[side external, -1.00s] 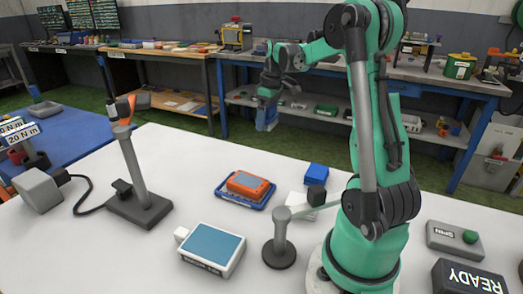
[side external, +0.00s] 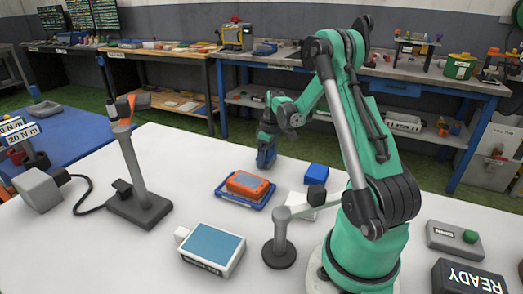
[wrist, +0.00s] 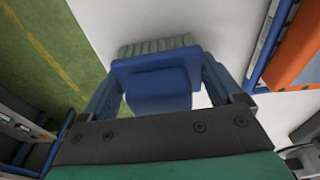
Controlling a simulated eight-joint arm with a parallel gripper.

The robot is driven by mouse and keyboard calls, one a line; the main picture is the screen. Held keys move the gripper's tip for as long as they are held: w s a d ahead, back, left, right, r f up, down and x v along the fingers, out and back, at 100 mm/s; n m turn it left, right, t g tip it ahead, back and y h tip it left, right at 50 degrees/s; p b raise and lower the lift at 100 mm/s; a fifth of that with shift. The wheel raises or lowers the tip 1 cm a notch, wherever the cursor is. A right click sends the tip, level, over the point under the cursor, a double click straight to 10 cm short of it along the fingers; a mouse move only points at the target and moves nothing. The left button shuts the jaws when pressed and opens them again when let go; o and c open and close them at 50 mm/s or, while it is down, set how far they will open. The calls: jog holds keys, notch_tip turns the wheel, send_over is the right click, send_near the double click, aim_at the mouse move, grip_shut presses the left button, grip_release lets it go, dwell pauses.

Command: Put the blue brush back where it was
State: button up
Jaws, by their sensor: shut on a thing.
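The blue brush (wrist: 158,88) fills the middle of the wrist view. Its grey-green bristles (wrist: 155,47) point away from the wrist, over the white table's edge. My gripper (side external: 267,150) is shut on the brush, with one finger on each side of it. In the side view the brush hangs below the wrist, at the far side of the white table (side external: 180,165) and behind the blue tray. It appears above the table, but the exact gap cannot be told.
The blue tray (side external: 261,205) with an orange device (side external: 247,184) lies just nearer the camera. A blue block (side external: 316,176) is to its right, and a grey post (side external: 280,235) stands in front. A blue-topped box (side external: 213,247) lies nearer. Green floor shows beyond the far edge.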

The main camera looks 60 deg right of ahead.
jog(key=shift+f, duration=0.15)
jog(key=o, duration=1.1)
jog(key=r, duration=0.4)
jog(key=s+r, duration=0.1)
jog(key=r, duration=0.6)
jog(key=shift+s+r, duration=0.2)
jog(key=shift+r, duration=0.1)
jog(key=shift+a+r, duration=0.1)
jog(key=shift+r, duration=0.2)
jog(key=a+t, duration=0.2)
jog(key=a, duration=0.7)
jog(key=a+r+t, duration=0.1)
jog(key=a+t, duration=0.1)
jog(key=a, duration=0.7)
jog(key=a+t, duration=0.1)
jog(key=a, duration=0.8)
jog(key=shift+s+a+r+t, duration=0.1)
jog(key=shift+s+r+t, duration=0.1)
jog(key=shift+t, duration=0.2)
